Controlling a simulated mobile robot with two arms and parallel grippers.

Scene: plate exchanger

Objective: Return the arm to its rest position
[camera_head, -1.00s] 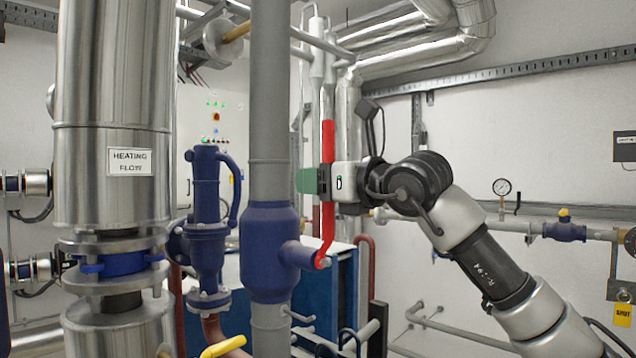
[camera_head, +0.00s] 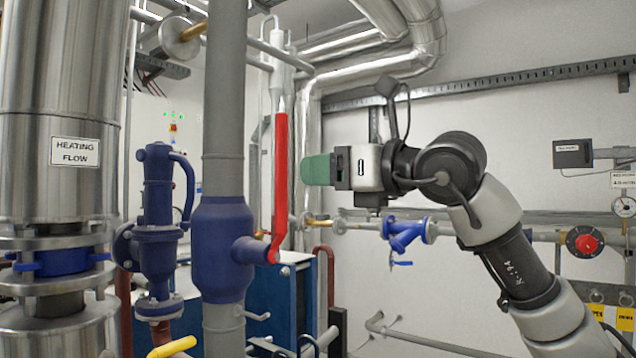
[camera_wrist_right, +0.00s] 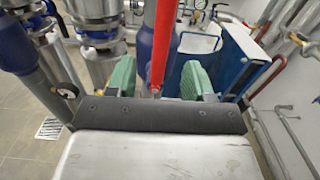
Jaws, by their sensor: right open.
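My right gripper (camera_head: 318,169) is in the middle of the head view, with its green fingers pointing left. In the right wrist view my right gripper (camera_wrist_right: 160,80) has its two green fingers spread apart with nothing held. The red valve handle (camera_head: 280,180) stands upright on the blue valve body (camera_head: 222,250), left of the fingertips and apart from them in the head view. In the wrist view the red handle (camera_wrist_right: 163,45) shows in the gap between the fingers, apparently beyond them. My left gripper is not seen.
A grey vertical pipe (camera_head: 225,110) carries the valve. A wide insulated pipe (camera_head: 60,150) labelled HEATING FLOW stands at left. A blue exchanger (camera_head: 180,320) is behind. Pipes with a blue valve (camera_head: 408,235) and a red knob (camera_head: 585,242) run along the right wall.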

